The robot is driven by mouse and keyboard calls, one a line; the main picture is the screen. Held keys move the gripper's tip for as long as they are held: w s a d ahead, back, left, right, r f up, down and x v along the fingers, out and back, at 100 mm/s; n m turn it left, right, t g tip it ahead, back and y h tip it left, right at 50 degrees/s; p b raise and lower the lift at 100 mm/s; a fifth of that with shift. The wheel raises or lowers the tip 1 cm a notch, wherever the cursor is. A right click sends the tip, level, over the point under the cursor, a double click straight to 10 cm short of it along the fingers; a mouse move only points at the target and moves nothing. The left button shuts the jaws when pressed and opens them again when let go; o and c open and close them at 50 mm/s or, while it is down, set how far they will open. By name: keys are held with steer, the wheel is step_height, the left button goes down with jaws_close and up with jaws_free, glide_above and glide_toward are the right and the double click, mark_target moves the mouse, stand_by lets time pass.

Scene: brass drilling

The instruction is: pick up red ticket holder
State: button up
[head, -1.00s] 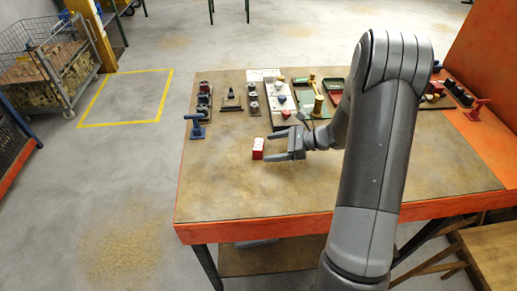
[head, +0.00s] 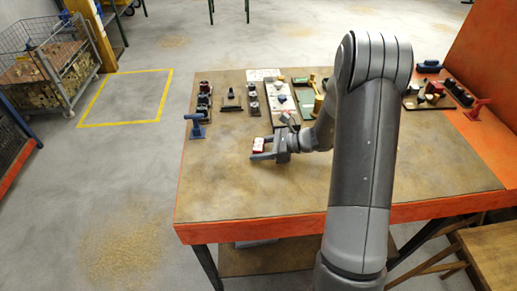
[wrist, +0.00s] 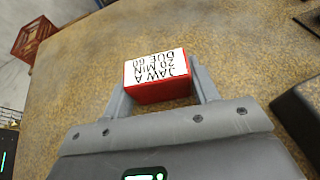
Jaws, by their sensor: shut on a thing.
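The red ticket holder (head: 258,145) is a small red block with a white label on the workbench, left of the middle. In the wrist view the ticket holder (wrist: 158,78) shows its white face with black printed text and a red side. My gripper (head: 263,148) has come in from the right, with one finger on each side of the holder. In the wrist view the fingers of my gripper (wrist: 160,88) are shut on it. I cannot tell whether the holder is clear of the bench top.
The workbench (head: 230,195) has free room in front and left of my gripper. A blue clamp-like tool (head: 196,125) stands at its left edge. Dark fixtures (head: 231,100) and trays stand along the back. A red tool (head: 477,108) is at the right.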

steer(key=c, duration=0.3)
steer(key=shift+r, duration=0.15)
steer(key=shift+c, duration=0.2)
